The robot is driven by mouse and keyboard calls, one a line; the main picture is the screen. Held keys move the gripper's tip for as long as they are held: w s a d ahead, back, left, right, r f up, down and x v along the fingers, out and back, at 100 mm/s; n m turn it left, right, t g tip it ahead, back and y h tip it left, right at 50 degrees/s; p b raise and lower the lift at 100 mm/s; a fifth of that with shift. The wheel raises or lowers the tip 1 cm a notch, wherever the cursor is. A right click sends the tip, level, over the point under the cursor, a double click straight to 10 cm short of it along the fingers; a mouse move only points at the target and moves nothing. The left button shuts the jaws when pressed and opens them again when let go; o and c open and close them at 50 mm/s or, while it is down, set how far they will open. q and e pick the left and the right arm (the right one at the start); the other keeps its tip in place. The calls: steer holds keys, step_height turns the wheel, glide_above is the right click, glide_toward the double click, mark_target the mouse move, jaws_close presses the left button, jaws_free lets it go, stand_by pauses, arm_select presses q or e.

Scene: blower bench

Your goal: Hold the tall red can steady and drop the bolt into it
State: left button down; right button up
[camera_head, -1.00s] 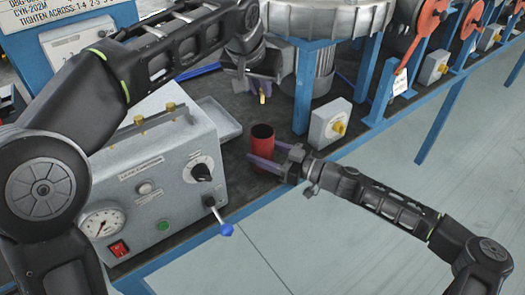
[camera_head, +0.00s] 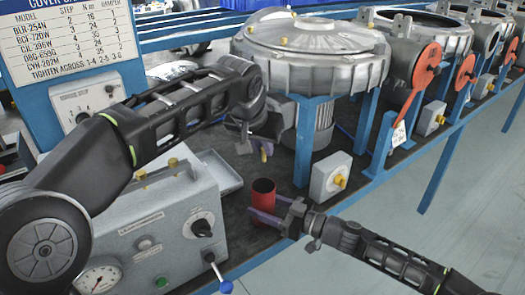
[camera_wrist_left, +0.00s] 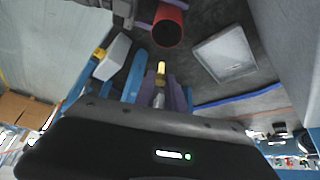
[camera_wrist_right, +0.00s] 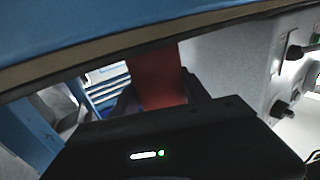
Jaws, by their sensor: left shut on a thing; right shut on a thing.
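The tall red can (camera_head: 263,198) stands upright on the dark bench top, its open mouth up. My right gripper (camera_head: 268,217) is shut on the can from the right, low on its side; the can also fills the middle of the right wrist view (camera_wrist_right: 155,78). My left gripper (camera_head: 254,152) is above and behind the can, pointing down. It is shut on the brass-coloured bolt (camera_wrist_left: 161,70), which shows between its fingers in the left wrist view. The can's dark mouth (camera_wrist_left: 167,34) lies apart from the bolt there. In the head view the bolt (camera_head: 264,157) is small and partly hidden.
A grey control box (camera_head: 165,225) with knobs, a gauge and a blue-tipped lever stands left of the can. A blower on blue legs (camera_head: 310,55) stands behind. A shallow grey tray (camera_wrist_left: 225,57) lies nearby.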

mark_target(263, 154)
arm_select(q)
steer(key=shift+w+d+f, duration=0.1)
steer(key=shift+w+f, duration=0.05)
steer(key=shift+f, duration=0.65)
steer(key=shift+w+d+f, duration=0.1)
steer(key=shift+f, duration=0.7)
steer(key=c, duration=1.3)
jaws_free()
steer(key=v, duration=1.2)
steer(key=shift+a, duration=0.1)
arm_select(e)
steer(key=o, duration=1.5)
